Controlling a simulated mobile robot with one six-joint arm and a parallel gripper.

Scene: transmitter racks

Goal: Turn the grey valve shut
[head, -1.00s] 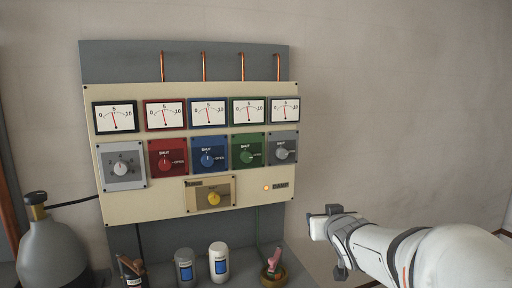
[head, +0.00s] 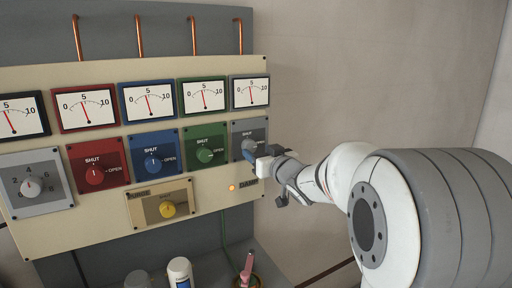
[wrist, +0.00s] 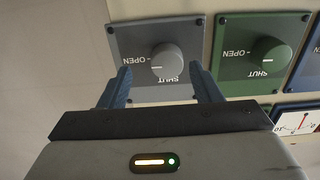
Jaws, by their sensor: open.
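The grey valve is a square grey plate with a round grey knob, at the right end of the valve row in the head view (head: 247,141). In the wrist view the knob (wrist: 172,62) appears upside down, with its white mark on the side of the OPEN label and SHUT below. My gripper (head: 251,155) is in front of this valve and partly covers it in the head view. In the wrist view its two blue fingers are open and empty, with tips on either side of the knob. I cannot tell how deep they reach around it.
The green valve (head: 205,154) is close beside the grey one, then the blue (head: 153,164) and red (head: 95,173) valves. A yellow knob (head: 167,209) and a lit orange lamp (head: 232,188) are below. Meters line the top. Bare wall (head: 350,80) lies to the right.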

